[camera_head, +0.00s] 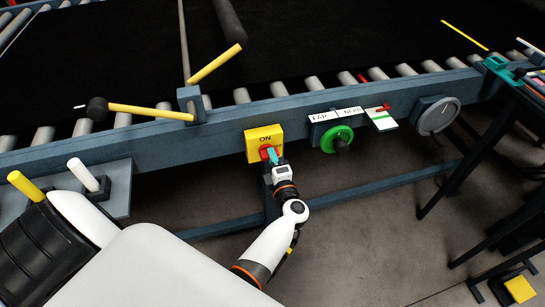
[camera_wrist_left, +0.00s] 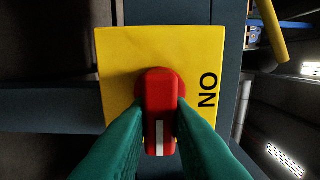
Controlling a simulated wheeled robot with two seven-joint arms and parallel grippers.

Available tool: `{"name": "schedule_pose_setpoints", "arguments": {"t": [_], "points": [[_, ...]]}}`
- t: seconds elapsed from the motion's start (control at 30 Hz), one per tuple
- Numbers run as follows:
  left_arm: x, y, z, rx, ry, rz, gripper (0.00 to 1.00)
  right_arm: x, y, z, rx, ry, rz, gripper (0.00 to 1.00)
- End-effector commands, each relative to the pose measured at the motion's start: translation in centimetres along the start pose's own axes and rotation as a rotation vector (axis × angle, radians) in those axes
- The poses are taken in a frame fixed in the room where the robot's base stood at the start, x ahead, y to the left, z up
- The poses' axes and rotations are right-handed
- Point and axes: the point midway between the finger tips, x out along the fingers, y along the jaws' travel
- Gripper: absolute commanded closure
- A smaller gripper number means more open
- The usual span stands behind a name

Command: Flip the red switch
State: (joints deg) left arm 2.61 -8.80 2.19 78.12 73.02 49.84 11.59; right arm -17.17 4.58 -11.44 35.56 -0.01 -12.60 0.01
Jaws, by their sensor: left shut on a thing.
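The red switch (camera_head: 266,152) sits on a yellow plate (camera_head: 253,145) marked ON, fixed to the front rail of the belt press. In the left wrist view the red switch handle (camera_wrist_left: 160,110) has a white stripe at its lower end, and the yellow plate (camera_wrist_left: 115,60) lies behind it with ON at the right, turned sideways. My left gripper (camera_head: 272,158) is at the switch. In the left wrist view its two green fingers (camera_wrist_left: 160,140) are shut on the handle, one on each side. My right gripper is not in view.
To the right of the switch are a green knob (camera_head: 337,138) below a FAR/NEAR label and a grey round dial (camera_head: 438,116). Yellow-handled levers (camera_head: 150,111) stand at the left. The rail (camera_head: 210,127) runs across the front.

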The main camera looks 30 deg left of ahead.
Motion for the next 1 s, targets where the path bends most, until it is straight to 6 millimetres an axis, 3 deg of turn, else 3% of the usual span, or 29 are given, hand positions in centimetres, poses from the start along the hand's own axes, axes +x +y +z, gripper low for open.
{"name": "schedule_pose_setpoints", "arguments": {"t": [0.27,0.3,0.43,0.77,1.0], "points": [[0.1,-0.1,0.0,0.004,0.0,-0.004,1.0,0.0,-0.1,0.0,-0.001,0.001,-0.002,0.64],[0.1,-0.1,0.0,0.004,0.0,-0.004,0.79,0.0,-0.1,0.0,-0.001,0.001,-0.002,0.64],[0.1,-0.1,0.0,0.004,0.0,-0.004,0.6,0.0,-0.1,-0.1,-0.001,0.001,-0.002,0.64],[0.1,0.1,0.0,-0.023,0.0,-0.003,0.6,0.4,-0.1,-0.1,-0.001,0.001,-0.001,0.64],[0.1,0.3,0.1,-0.324,0.003,-0.007,0.6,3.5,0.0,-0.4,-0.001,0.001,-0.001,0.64]]}}
